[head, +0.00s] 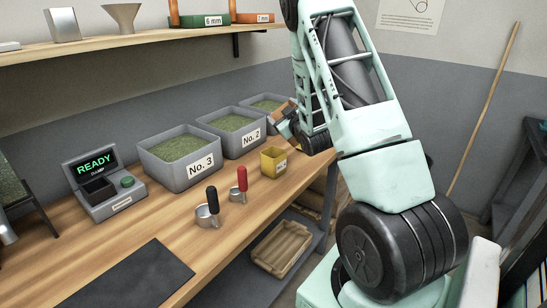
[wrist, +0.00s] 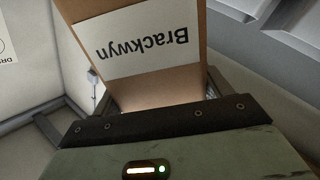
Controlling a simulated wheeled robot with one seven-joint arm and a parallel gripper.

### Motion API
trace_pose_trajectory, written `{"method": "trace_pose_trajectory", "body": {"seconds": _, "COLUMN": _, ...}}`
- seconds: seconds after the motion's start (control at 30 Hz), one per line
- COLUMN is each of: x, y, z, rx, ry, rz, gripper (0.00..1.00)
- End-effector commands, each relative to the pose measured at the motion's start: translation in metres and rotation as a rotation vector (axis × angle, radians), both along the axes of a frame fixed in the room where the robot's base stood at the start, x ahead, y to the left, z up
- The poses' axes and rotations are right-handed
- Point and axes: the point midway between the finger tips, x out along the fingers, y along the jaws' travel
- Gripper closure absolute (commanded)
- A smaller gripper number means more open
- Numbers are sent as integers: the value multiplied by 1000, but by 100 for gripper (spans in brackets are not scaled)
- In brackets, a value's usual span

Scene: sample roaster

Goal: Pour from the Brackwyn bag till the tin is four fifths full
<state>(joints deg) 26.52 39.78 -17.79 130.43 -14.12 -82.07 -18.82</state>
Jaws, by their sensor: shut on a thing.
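The Brackwyn bag (wrist: 135,85) is brown with a white label that reads upside down in the wrist view. My gripper (wrist: 160,112) is shut on it. In the head view a brown part of the bag (head: 284,111) shows beside my gripper (head: 290,129), above the bench. It looks tilted there. The bag's mouth is not clearly seen, and no falling stream shows.
Grey bins No. 3 (head: 187,182) and No. 2 (head: 226,147), plus another behind, stand along the wall. A device reading READY (head: 103,201) and a dark mat (head: 130,280) are left.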

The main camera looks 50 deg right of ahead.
Motion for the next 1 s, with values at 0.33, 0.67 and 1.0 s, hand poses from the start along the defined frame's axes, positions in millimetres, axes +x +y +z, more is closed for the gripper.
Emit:
{"method": "trace_pose_trajectory", "body": {"seconds": 0.33, "x": 0, "y": 0, "z": 0, "rx": -1, "ry": -1, "rz": 0, "gripper": 50}}
{"method": "trace_pose_trajectory", "body": {"seconds": 0.67, "x": 0, "y": 0, "z": 0, "rx": -23, "ry": 9, "rz": 0, "gripper": 50}}
{"method": "trace_pose_trajectory", "body": {"seconds": 1.0, "x": 0, "y": 0, "z": -1, "rx": -24, "ry": 10, "rz": 0, "gripper": 50}}
